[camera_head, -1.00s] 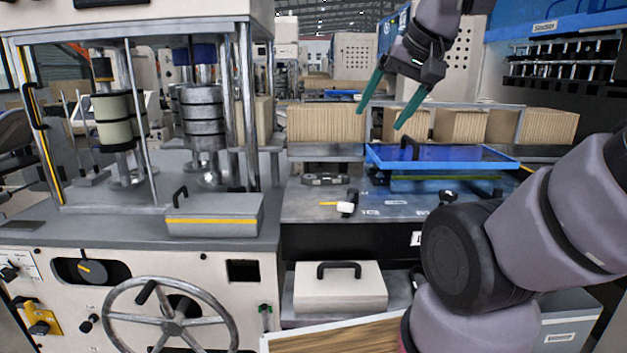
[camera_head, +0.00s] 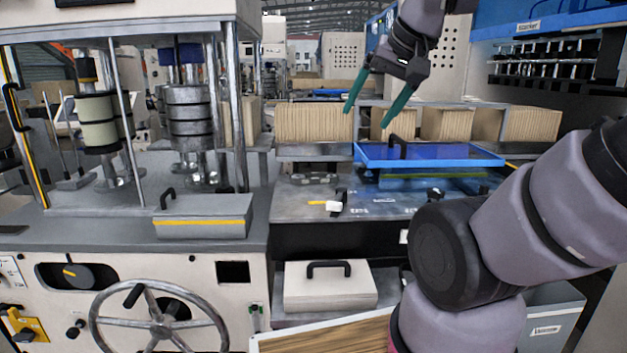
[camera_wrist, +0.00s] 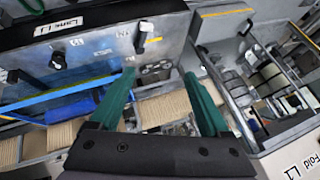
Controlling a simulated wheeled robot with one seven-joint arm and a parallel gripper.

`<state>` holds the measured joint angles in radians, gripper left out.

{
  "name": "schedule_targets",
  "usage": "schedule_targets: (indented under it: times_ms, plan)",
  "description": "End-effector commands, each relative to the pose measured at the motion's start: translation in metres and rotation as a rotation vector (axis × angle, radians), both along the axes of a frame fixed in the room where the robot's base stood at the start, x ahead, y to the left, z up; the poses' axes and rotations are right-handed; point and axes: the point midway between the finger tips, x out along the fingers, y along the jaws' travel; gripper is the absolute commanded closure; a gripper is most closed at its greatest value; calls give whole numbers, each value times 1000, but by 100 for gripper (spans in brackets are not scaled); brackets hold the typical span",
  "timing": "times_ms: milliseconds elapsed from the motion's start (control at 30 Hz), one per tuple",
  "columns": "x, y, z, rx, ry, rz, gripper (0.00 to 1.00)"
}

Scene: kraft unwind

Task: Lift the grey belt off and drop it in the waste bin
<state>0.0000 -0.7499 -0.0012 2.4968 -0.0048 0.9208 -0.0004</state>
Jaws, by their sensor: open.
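My gripper (camera_head: 378,98) hangs open and empty, its green fingers pointing down in front of the kraft-coloured stacks. In the wrist view its fingers (camera_wrist: 160,74) are spread apart with nothing between them. A grey banded cylinder (camera_head: 190,120) stands upright in the machine frame at left, beside a cream banded one (camera_head: 98,122). I cannot tell for sure whether the grey belt is on this grey cylinder. My gripper is well to the right of both. A grey box with a label (camera_head: 552,312) is partly hidden behind my arm at lower right; I cannot tell whether it is the waste bin.
Metal posts (camera_head: 230,110) surround the cylinders. A blue tray (camera_head: 430,157) and a small white-headed tool (camera_head: 334,206) are on the middle bench. A grey box with a yellow stripe (camera_head: 203,218) sits on the left bench. Kraft stacks (camera_head: 313,122) line the back.

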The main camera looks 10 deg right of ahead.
Motion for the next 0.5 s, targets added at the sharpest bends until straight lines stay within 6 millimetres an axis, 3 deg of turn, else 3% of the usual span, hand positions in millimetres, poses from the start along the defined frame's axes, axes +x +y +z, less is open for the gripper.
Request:
schedule_targets:
  times_ms: [100,167,267,367,500]
  plan:
    - [0,0,0,0,0,0,20]
    - [0,0,0,-1,0,1,1]
    - [7,0,3,-15,6,25,0]
    - [25,-1,9,-60,26,100,0]
    - [71,-2,19,-165,70,283,0]
